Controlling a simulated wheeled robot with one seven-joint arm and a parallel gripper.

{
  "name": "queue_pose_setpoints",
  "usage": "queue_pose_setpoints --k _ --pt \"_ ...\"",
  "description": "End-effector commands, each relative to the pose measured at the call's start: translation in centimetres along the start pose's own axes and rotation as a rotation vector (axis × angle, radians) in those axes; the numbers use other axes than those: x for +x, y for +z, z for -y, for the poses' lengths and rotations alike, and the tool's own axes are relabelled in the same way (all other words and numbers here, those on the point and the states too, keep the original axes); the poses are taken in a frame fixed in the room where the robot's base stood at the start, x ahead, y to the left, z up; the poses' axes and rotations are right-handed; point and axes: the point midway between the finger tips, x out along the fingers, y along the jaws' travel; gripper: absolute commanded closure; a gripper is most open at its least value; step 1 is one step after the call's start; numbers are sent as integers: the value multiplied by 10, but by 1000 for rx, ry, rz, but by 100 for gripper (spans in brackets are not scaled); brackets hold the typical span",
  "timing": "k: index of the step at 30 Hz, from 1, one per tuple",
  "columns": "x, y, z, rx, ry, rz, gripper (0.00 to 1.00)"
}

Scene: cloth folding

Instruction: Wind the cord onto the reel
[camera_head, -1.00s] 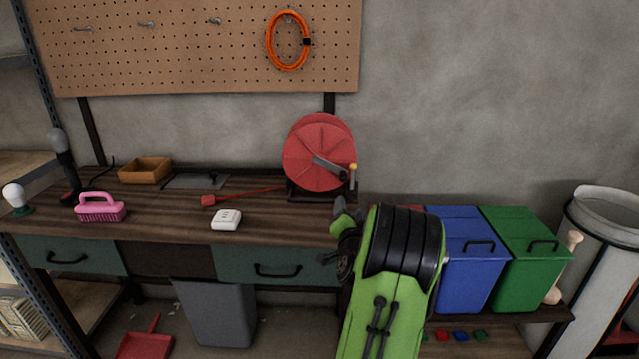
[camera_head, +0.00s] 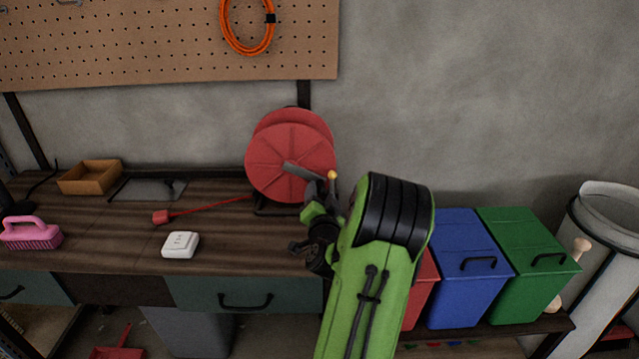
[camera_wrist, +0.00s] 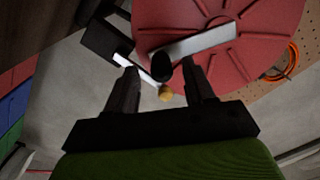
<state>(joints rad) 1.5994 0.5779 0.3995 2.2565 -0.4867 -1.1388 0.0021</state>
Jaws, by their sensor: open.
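The red cord reel (camera_head: 288,160) stands on the workbench (camera_head: 110,225) near its right end. Its grey crank arm (camera_head: 303,171) carries a handle with a yellow tip (camera_head: 332,175). A red cord (camera_head: 212,207) runs left from the reel across the bench to a red end piece (camera_head: 161,217). My gripper (camera_head: 322,188) is at the crank handle, partly hidden by its own links. In the wrist view my open gripper (camera_wrist: 163,85) has one finger on each side of the crank handle's dark and yellow end (camera_wrist: 166,95). I cannot tell whether the fingers touch it.
A white box (camera_head: 180,245), a wooden tray (camera_head: 90,178) and a pink brush (camera_head: 32,234) are on the bench. An orange cable coil (camera_head: 247,48) hangs on the pegboard. Red, blue (camera_head: 465,265) and green (camera_head: 525,265) bins stand right of my arm.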

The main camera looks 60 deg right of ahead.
Motion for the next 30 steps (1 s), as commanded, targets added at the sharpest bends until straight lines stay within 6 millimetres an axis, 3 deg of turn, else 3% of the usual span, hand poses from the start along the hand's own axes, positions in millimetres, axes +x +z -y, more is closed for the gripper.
queue_pose_setpoints --k 9,20,30 --pt "-1 0 0 0 1 -1 47" --pt "-1 0 0 0 1 -1 100" --pt "-1 -3 7 -69 -1 2 100"
